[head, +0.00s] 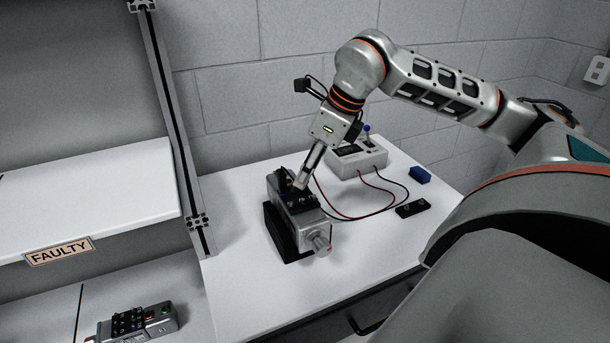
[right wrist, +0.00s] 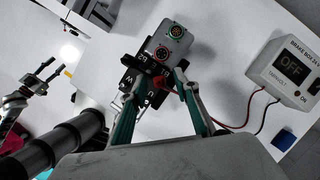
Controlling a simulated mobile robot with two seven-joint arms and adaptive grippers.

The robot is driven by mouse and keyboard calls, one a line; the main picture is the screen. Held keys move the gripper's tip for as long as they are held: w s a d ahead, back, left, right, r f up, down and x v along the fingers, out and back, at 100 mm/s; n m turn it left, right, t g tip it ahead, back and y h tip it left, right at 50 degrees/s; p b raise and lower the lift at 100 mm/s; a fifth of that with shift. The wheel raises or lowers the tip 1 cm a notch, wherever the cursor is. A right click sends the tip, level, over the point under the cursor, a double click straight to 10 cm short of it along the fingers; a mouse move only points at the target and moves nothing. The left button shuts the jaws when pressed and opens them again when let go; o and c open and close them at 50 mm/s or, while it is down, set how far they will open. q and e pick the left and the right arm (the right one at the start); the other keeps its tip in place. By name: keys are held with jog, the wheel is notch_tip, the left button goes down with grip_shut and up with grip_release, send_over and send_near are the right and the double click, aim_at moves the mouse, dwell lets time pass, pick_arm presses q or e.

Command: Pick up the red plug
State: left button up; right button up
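The grey servo motor (head: 309,225) stands in a black cradle (head: 275,232) on the white table. It also shows in the right wrist view (right wrist: 166,42), with a black terminal block (right wrist: 130,84). The red plug (right wrist: 160,84) shows only as a small red part at the block, at the end of a red cable; the rest is hidden. My right gripper (right wrist: 158,86) is right over the block. Its fingers are spread apart, one on each side of the red plug. In the head view the right gripper (head: 303,181) points down at the motor's top.
A white brake box (head: 357,158) stands behind, with red and black cables looping across the table. A blue block (head: 420,174) and a black strip (head: 412,209) lie to the right. A shelf labelled FAULTY (head: 59,251) and an upright post are on the left.

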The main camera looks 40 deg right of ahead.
grip_shut()
jog(key=shift+r, duration=0.1)
